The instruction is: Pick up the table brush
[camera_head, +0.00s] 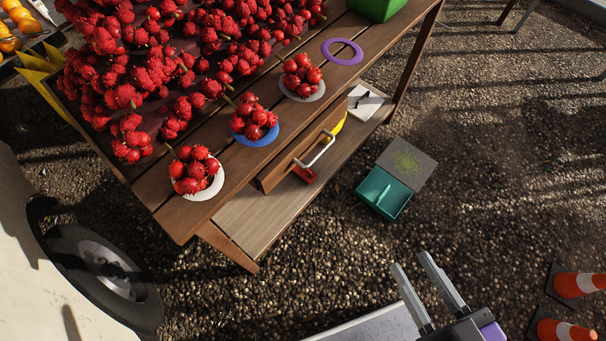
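I cannot pick out the table brush with certainty. A small red object (305,174) lies on the wooden lower shelf, partly hidden by the drawer and its white handle; it may be the brush. A teal open box (384,194) with a light teal bar across it sits on the gravel right of the table, and its bar could also be a brush handle. My gripper (411,260) is at the bottom, right of centre, with two grey fingers apart and nothing between them. It is apart from both objects.
The wooden table (220,200) holds red fruit piles, several on small round plates. A drawer (290,165) is under its top. Gravel between is clear.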

